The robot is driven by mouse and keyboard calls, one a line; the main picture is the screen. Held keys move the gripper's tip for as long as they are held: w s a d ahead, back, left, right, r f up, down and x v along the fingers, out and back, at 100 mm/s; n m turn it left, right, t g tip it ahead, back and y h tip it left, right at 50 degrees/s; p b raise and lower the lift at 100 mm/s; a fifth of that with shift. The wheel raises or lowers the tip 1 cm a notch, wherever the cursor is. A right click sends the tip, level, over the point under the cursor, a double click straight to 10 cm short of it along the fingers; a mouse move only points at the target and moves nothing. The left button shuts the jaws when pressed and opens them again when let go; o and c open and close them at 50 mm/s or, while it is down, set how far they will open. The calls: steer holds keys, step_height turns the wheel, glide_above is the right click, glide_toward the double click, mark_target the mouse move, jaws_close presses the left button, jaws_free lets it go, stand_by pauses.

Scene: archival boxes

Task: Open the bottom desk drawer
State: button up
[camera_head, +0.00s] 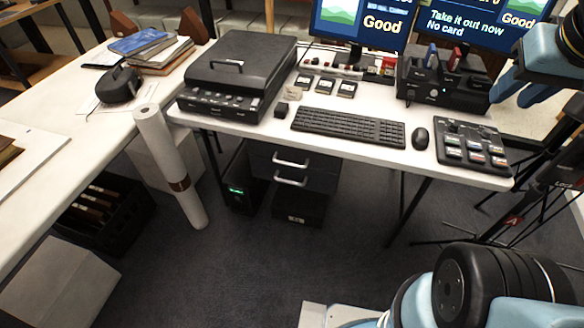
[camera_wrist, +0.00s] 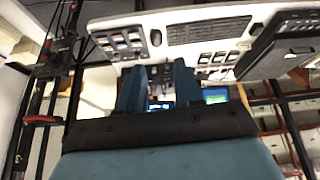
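A dark drawer unit hangs under the white desk (camera_head: 370,146) in the head view. It shows two pale bar handles, an upper one (camera_head: 291,163) and a lower one (camera_head: 290,182). Both drawer fronts look shut. My gripper (camera_head: 513,93) is at the upper right of the head view, above the desk's right end and far from the drawers. In the wrist view its two blue fingers (camera_wrist: 158,85) stand apart with nothing between them, so it is open. The drawer unit cannot be made out in the wrist view.
A black box (camera_head: 302,208) sits below the handles. A computer tower (camera_head: 238,188) with a green light stands left of it, and a white roll (camera_head: 168,162) leans further left. Open carpet (camera_head: 275,270) lies in front. Desk legs and stands are at right.

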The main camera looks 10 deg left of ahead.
steer(key=w+a+f+n+g+h, duration=0.25)
steer(key=w+a+f+n, duration=0.35)
steer(key=w+f+n, duration=0.3)
steer(key=w+a+f+n+g+h, duration=0.1)
steer(key=w+a+f+n+h, duration=0.2)
steer(key=w+a+f+n, duration=0.45)
steer(key=w+a+f+n+t+h, duration=0.2)
steer(key=w+a+f+n, duration=0.1)
steer(key=a+f+n, duration=0.4)
steer(key=w+a+f+n+t+h, duration=0.2)
steer(key=a+f+n, duration=0.35)
steer(key=f, duration=0.35)
steer(key=s+a+f+n+t+y, duration=0.2)
steer(key=a+f+n+t, duration=0.2)
steer(key=a+f+n, duration=0.35)
steer(key=s+a+f+n+t+y, duration=0.25)
steer(key=a+f+n+t, duration=0.2)
steer(key=f+n, duration=0.5)
steer(key=n+t+y, duration=0.1)
steer(key=n+y, duration=0.3)
steer(key=n, duration=0.3)
glide_toward(287, 182)
steer(key=x, duration=1)
steer(key=shift+w+a+f, duration=0.1)
steer(key=shift+w+f, duration=0.15)
